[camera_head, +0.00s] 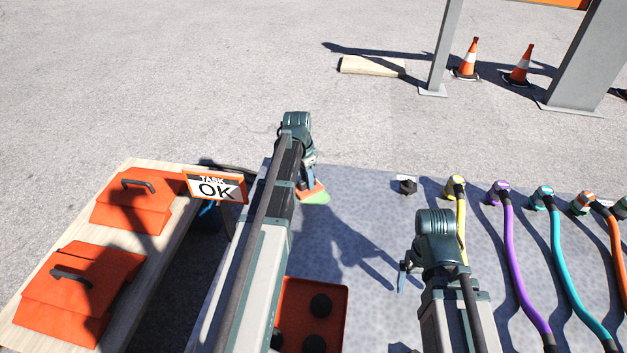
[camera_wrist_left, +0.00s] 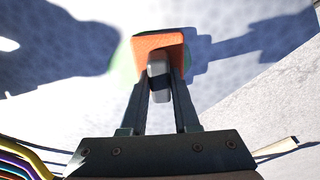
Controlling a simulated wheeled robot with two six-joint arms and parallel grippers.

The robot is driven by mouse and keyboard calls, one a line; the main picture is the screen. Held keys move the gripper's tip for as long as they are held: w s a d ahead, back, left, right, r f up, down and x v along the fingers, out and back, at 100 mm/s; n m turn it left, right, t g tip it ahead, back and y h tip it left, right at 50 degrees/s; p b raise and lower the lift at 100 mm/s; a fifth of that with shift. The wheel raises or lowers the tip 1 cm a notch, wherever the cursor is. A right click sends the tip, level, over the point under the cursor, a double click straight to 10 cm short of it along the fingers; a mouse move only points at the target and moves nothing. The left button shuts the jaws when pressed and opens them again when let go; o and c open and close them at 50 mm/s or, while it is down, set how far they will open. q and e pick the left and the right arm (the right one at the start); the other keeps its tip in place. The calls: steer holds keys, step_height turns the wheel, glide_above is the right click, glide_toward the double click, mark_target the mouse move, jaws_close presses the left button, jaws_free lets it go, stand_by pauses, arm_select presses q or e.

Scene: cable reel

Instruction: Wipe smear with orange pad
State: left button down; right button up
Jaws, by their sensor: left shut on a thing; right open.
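The orange pad (camera_head: 310,190) is near the far left edge of the grey table in the head view. My left gripper (camera_head: 309,180) is shut on it from above. In the left wrist view the pad (camera_wrist_left: 143,44) sits at the fingertips of my left gripper (camera_wrist_left: 158,80), held by a grey grip. A green smear (camera_head: 318,198) shows beside and partly under the pad; the pad hides the rest. I cannot tell whether the pad touches the surface. My right gripper (camera_head: 402,276) is open and empty over the middle of the table.
An orange tray (camera_head: 338,300) with black round things is at the table's near side. Yellow, purple (camera_head: 510,240), teal and orange cables lie on the right. A black knob (camera_head: 407,187) stands at the far edge. A wooden bench with two orange toolboxes (camera_head: 132,205) and a "TASK OK" sign (camera_head: 216,188) is left.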

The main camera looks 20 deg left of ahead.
arm_select(q)
steer(key=shift+a, duration=0.3)
steer(key=shift+s+a, duration=0.25)
steer(key=shift+a, duration=0.65)
steer(key=shift+s+a, duration=0.25)
steer(key=shift+a, duration=0.65)
steer(key=shift+f, duration=0.15)
steer(key=shift+w+d, duration=0.5)
steer(key=shift+d, duration=1.45)
steer(key=shift+w+d, duration=0.5)
steer(key=shift+d, duration=1.5)
steer(key=shift+w+d, duration=0.5)
steer(key=shift+d, duration=1.45)
steer(key=shift+s, duration=0.15)
steer(key=shift+s+d, duration=0.2)
steer(key=shift+s, duration=0.45)
steer(key=shift+s+d, duration=0.15)
steer(key=shift+s, duration=0.5)
